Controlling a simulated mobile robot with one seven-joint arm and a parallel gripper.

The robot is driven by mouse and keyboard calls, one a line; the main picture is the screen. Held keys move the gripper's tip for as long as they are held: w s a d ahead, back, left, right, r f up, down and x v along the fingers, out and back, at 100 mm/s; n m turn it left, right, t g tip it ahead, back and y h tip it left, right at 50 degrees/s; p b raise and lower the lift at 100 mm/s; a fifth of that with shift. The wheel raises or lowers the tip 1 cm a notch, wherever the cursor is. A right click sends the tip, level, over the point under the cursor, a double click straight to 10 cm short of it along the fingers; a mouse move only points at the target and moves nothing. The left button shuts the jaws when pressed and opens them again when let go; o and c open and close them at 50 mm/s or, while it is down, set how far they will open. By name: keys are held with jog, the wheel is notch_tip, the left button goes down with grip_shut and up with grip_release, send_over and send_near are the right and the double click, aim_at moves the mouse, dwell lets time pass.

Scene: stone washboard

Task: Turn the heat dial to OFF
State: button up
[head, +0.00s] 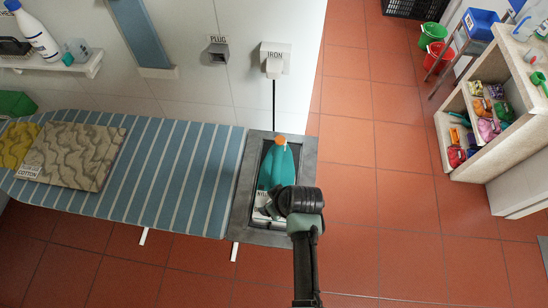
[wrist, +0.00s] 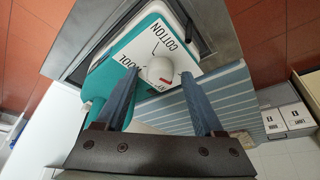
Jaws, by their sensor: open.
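The teal and white iron (head: 277,165) lies in the grey rest at the right end of the ironing board. In the wrist view, its white panel (wrist: 190,62) carries the round white heat dial (wrist: 158,70) with a red mark on its lower right side. COTTON reads above right of the dial and WOOL to its left; a label just below it is only partly visible. My gripper (wrist: 160,80) is open, with a finger on each side of the dial in the picture. I cannot tell whether either finger touches it. In the head view my gripper (head: 272,205) covers the iron's lower end.
The grey rest (head: 240,205) surrounds the iron. The striped ironing board (head: 165,175) extends left, with a folded patterned cloth (head: 85,155) on it. An IRON wall socket (head: 274,65) with a dark cord is behind. Red tiled floor (head: 375,200) is clear to the right, before a shelf unit (head: 500,150).

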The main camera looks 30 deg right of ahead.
jog(key=shift+r, duration=0.1)
jog(key=b+v, duration=0.1)
jog(key=v, duration=1.1)
jog(key=shift+s+r, duration=0.2)
jog(key=shift+r, duration=0.15)
jog(key=w+a+r+t+h+b, duration=0.15)
jog(key=w+r+t, duration=0.55)
jog(key=w+r, duration=0.85)
jog(key=w+a+r+m+t+h+b, duration=0.1)
jog(key=a+r+t, duration=0.15)
jog(key=r, duration=0.75)
jog(key=w+a+r+m+t+b, duration=0.15)
jog(key=r+t, duration=0.25)
jog(key=r, duration=0.6)
jog(key=s+a+r+t, duration=0.2)
jog(key=s+r+t, duration=0.1)
jog(key=r, duration=0.4)
jog(key=s+a+r+t+y, duration=0.1)
jog(key=s+a+r+t, duration=0.2)
jog(key=s+r, duration=0.2)
jog(key=s+a+r+t, duration=0.3)
jog(key=s+r, duration=0.1)
jog(key=r, duration=0.6)
jog(key=shift+s+a+r+b, duration=0.15)
jog(key=shift+s+r+b, duration=0.15)
jog(key=shift+r+b, duration=0.1)
